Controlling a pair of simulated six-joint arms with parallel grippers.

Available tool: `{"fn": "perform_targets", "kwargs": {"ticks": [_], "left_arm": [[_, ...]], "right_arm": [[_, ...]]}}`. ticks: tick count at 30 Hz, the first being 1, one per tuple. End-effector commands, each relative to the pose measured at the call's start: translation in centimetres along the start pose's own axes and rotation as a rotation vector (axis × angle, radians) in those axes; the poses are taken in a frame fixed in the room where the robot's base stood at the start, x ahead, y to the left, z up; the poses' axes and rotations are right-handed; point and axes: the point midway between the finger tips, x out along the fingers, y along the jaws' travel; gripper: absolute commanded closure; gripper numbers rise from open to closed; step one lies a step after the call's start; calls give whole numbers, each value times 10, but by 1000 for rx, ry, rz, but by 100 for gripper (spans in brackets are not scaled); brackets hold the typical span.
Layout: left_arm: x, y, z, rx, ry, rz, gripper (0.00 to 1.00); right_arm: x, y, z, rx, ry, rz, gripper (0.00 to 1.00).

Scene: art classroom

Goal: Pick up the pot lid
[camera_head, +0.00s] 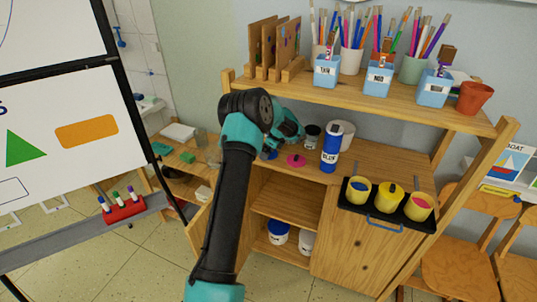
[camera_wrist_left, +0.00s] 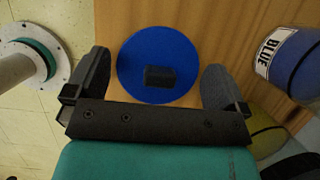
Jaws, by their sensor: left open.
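A round blue pot lid (camera_wrist_left: 135,68) with a dark block-shaped knob (camera_wrist_left: 160,76) lies flat on the wooden top in the left wrist view. In the head view only a bit of the blue lid (camera_head: 268,155) shows beside my left wrist. My left gripper (camera_wrist_left: 158,78) is open, with one dark finger on each side of the lid, and holds nothing. I cannot tell the height of the fingers above the wood. In the head view the fingers are mostly hidden by my arm. A pink lid (camera_head: 296,160) lies to the right. My right gripper is not in view.
A blue paint bottle (camera_head: 330,150) stands right of the pink lid. A black tray (camera_head: 408,215) with yellow pots (camera_head: 388,203) is at the right; the middle pot wears a yellow lid. A shelf (camera_head: 400,103) with brush cups runs above. Bare wood lies in front of the bottle.

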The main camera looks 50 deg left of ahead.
Motion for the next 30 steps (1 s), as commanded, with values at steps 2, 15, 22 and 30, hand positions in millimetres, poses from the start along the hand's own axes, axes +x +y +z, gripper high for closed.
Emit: {"fn": "perform_targets", "kwargs": {"ticks": [2, 15, 22, 30], "left_arm": [[0, 0, 0, 0, 0, 0, 0], [0, 0, 0, 0, 0, 0, 34], [-2, 0, 1, 0, 0, -1, 34], [-21, 0, 9, 0, 0, -1, 34]], "right_arm": [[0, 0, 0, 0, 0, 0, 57], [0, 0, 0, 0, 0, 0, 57], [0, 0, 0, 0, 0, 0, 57], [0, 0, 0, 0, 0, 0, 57]]}}
